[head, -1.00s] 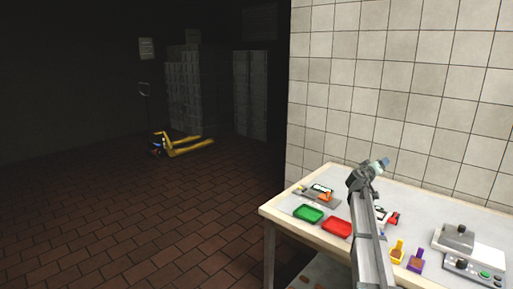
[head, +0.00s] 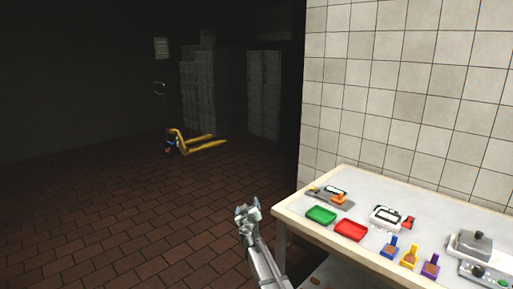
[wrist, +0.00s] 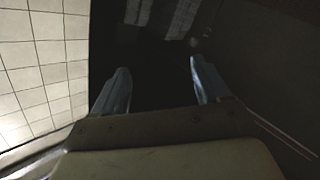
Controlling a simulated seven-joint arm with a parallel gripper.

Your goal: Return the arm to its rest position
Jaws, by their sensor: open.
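My arm reaches up from the bottom of the head view, left of the table (head: 287,208), over the dark floor. My gripper (head: 247,208) is at its upper end, clear of the table edge. In the wrist view my gripper (wrist: 153,88) shows two fingers spread apart with nothing between them, only the dark room beyond. It touches nothing that I can see.
The table holds a green tray (head: 321,215), a red tray (head: 351,230), a white device (head: 385,218), several coloured scoop-like items (head: 409,257) and a grey appliance (head: 481,245). A tiled wall (head: 400,90) stands behind. A yellow pallet jack (head: 203,143) is far off. The floor at left is clear.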

